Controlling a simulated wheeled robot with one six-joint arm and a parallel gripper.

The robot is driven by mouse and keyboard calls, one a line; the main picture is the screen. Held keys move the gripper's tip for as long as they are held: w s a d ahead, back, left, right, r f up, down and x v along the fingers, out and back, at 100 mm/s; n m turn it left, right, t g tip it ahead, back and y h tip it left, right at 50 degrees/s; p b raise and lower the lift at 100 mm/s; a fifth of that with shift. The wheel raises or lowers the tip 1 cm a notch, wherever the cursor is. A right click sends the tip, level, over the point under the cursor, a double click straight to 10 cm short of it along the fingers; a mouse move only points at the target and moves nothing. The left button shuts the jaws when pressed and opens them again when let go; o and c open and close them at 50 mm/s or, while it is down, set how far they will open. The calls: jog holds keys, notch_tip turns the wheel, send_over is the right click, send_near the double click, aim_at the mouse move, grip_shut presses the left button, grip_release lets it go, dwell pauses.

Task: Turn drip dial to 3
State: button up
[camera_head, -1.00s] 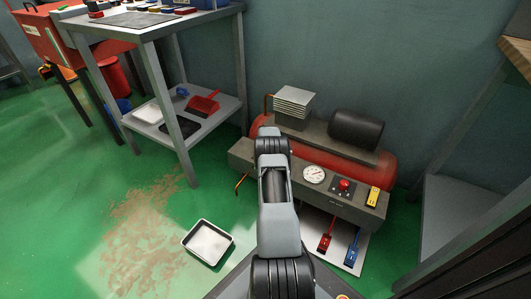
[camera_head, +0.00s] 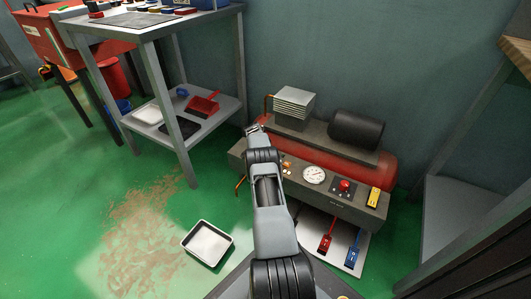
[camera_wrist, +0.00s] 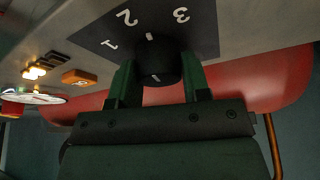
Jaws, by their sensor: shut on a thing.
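The drip dial's black knob (camera_wrist: 152,60) shows in the wrist view, in front of a dark plate (camera_wrist: 190,35) marked 1, 2 and 3. The numerals appear upside down, with 1 at left, 2 above it and 3 at right. A short white mark by the knob's upper edge lies between the 2 and the 3. My gripper (camera_wrist: 155,80) is shut on the knob, one green-dark finger on each side. In the head view my arm hides the dial.
The dial's grey panel (camera_head: 330,196) fronts a red compressor tank (camera_head: 378,172). It also carries a pressure gauge (camera_head: 314,175), a red button (camera_head: 345,185) and a yellow block (camera_head: 375,197). Red (camera_head: 325,242) and blue (camera_head: 352,257) handles sit below. A tray (camera_head: 207,243) lies on the floor.

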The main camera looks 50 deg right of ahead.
jog(key=shift+m+g, duration=0.3)
jog(key=shift+m, duration=0.4)
jog(key=o, duration=0.9)
jog(key=shift+c, duration=0.2)
jog(key=p+v, duration=0.7)
jog(key=v, duration=0.7)
jog(key=shift+o, duration=0.2)
jog(key=shift+d+f, duration=0.1)
jog(key=shift+d, duration=0.1)
